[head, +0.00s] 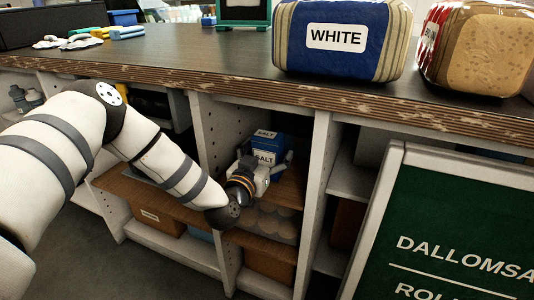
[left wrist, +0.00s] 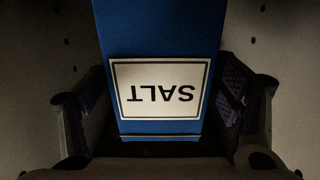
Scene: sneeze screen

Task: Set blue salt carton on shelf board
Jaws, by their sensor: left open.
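The blue salt carton (head: 268,147) stands upright on the brown shelf board (head: 291,192) inside an open bay under the counter. In the left wrist view the carton (left wrist: 160,32) fills the middle, with its white SALT label upside down. My left gripper (head: 266,167) is open in front of the carton. Its fingers show on the left and right sides of the carton in the left wrist view, with narrow dark gaps. The carton's bottom is partly hidden behind the gripper in the head view. My right gripper is not in view.
Upright bay walls (head: 312,190) stand close on both sides. The worn counter edge (head: 230,88) runs above. Round lidded containers (head: 270,222) sit below the board. A green sign (head: 450,230) blocks the right front. Bread bags (head: 342,38) lie on the counter.

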